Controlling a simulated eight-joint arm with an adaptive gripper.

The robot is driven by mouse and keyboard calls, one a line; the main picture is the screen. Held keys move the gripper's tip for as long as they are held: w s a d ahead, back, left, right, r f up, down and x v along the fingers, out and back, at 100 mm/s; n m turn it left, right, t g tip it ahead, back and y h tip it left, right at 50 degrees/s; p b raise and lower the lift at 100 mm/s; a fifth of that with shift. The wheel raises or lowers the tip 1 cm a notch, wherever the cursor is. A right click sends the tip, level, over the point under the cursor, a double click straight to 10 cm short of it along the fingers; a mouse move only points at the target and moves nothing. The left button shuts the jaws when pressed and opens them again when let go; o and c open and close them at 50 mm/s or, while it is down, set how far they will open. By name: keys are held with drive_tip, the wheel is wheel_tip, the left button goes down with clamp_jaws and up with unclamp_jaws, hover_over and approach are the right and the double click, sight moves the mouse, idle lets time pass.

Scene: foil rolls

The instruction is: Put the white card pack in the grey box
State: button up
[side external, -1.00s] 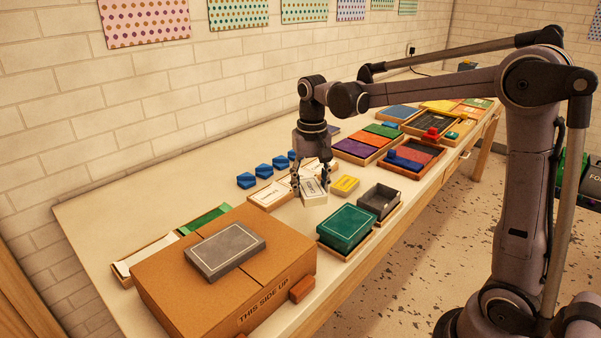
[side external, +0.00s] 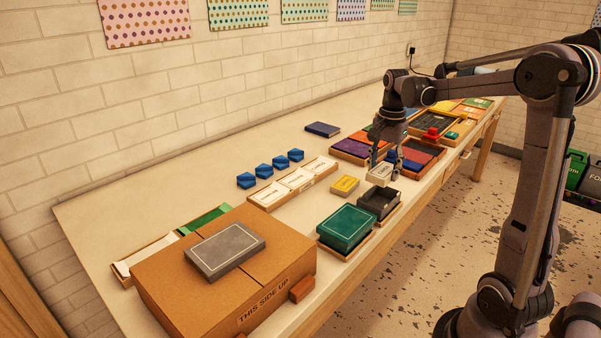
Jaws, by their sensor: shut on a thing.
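My gripper (side external: 385,168) is shut on the white card pack (side external: 379,174) and holds it in the air. The pack shows just above and behind the open grey box (side external: 388,211) in this view; the exact gap between them is hard to tell. The grey box is a dark, open-topped box at the right front of the table, and its visible inside looks empty. A grey lid-like piece (side external: 225,251) with a pale outline lies on the cardboard box.
A green box (side external: 346,228) stands left of the grey box, and a yellow pack (side external: 345,185) lies behind it. A wooden tray (side external: 268,206) holds white cards. The large cardboard box (side external: 185,301) fills the near left. Coloured trays (side external: 416,158) lie beyond my gripper.

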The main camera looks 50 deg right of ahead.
drive_tip(key=shift+f, duration=2.7)
drive_tip(key=o, duration=1.4)
wheel_tip(320, 180, up, 12)
drive_tip(key=shift+a, duration=0.1)
